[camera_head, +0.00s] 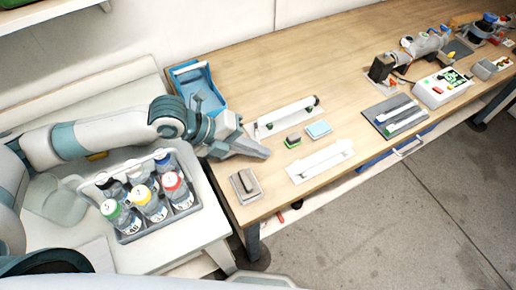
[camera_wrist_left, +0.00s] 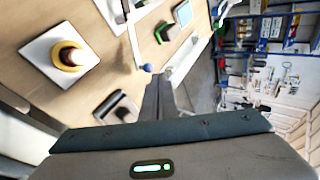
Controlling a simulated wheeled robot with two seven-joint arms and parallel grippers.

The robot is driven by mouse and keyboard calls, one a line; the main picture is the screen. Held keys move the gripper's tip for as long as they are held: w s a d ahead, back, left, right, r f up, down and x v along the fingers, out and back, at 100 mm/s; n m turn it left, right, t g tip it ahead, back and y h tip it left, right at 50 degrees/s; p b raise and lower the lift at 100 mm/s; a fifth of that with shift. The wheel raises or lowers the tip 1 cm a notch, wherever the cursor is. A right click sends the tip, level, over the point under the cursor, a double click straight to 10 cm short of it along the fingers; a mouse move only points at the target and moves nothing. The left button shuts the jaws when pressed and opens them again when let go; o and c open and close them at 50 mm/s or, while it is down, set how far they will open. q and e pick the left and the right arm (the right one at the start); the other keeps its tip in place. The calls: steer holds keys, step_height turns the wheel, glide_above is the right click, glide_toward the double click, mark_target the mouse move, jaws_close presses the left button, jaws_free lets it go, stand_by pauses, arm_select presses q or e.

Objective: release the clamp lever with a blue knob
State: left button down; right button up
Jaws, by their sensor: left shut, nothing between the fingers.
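My left gripper (camera_head: 266,153) is shut and empty, low over the near left part of the workbench in the head view. In the left wrist view its closed fingertips (camera_wrist_left: 161,77) appear just right of the blue knob; I cannot tell whether they touch it. I cannot make out the blue knob in the head view. My right gripper is not in view.
A grey crate of capped bottles (camera_head: 128,234) stands left of the workbench (camera_head: 300,60). A blue bin (camera_head: 188,72) is behind my left gripper. A white rail (camera_head: 320,161), a green-edged block (camera_head: 293,140) and a grey block (camera_head: 245,186) lie near it. The bench's back middle is clear.

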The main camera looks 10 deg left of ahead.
arm_select(q)
steer(key=shift+w+a, duration=0.1)
steer(key=shift+a, duration=0.05)
steer(key=shift+w+a, duration=0.25)
steer(key=shift+a, duration=0.15)
steer(key=shift+a+r+b, duration=0.1)
steer(key=shift+b, duration=0.2)
steer(key=shift+w+a, duration=0.1)
steer(key=shift+w, duration=0.1)
steer(key=shift+r, duration=0.1)
steer(key=shift+a+r, duration=0.3)
steer(key=shift+a, duration=0.1)
steer(key=s+b+v, duration=0.1)
steer(key=b+v, duration=0.3)
steer(key=v, duration=1.2)
steer(key=shift+d, duration=0.1)
